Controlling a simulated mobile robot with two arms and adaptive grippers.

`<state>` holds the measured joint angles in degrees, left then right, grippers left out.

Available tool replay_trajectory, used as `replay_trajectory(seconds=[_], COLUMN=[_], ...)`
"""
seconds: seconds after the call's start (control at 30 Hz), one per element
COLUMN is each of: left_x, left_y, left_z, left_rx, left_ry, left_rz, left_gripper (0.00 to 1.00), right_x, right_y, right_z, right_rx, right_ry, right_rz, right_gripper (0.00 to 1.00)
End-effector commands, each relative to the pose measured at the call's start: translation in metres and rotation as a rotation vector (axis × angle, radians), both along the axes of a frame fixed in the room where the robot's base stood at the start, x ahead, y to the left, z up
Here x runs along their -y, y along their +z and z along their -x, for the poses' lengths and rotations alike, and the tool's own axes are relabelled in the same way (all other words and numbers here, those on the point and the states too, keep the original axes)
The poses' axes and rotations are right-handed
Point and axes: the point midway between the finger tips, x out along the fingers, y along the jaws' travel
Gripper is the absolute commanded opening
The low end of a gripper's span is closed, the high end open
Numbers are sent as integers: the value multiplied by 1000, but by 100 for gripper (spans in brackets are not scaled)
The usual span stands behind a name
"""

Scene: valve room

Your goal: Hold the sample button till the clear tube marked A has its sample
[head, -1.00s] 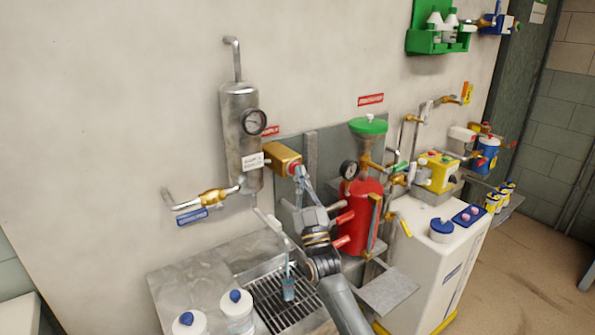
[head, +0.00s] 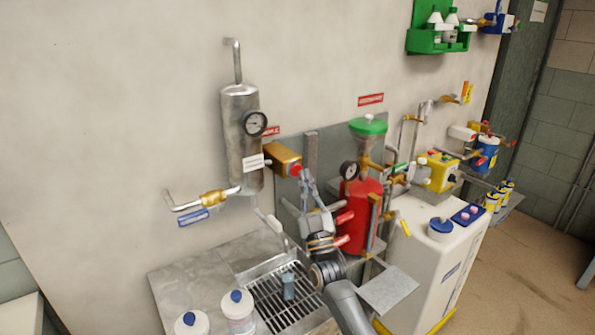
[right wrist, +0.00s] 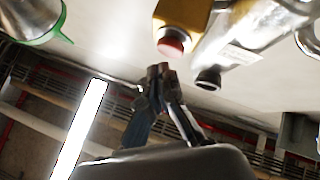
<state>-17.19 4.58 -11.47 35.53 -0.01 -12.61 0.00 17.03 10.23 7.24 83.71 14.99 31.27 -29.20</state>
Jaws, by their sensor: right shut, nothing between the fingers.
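The sample button (head: 296,170) is the red cap on the front of a brass box (head: 281,160) beside a steel cylinder. My right gripper (head: 304,177) is shut and empty, just right of and below the button. In the right wrist view the closed fingertips (right wrist: 158,70) sit just below the red button (right wrist: 172,46), which shows uncovered. A small bluish clear tube (head: 288,284) stands upright on the drain grate below. I cannot read a letter on it or make out its level. My left gripper is not in view.
The steel cylinder (head: 240,135) with a gauge hangs left of the box. White blue-capped bottles (head: 238,310) stand left of the grate (head: 268,296).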

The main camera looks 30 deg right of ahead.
Motion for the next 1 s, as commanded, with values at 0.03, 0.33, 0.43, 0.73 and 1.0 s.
replay_trajectory(seconds=[0.03,0.33,0.43,0.73,1.0], left_x=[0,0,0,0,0], left_y=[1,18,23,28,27], left_z=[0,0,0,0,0], left_rx=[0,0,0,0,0], left_ry=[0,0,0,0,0], left_rz=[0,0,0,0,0], left_gripper=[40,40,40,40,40], right_x=[0,2,3,4,4], right_y=[0,2,2,0,0], right_z=[0,26,36,50,50], right_rx=[0,-2,-2,0,0], right_ry=[0,0,-1,0,0], right_rz=[0,0,0,0,0], right_gripper=[0,0,0,0,0])
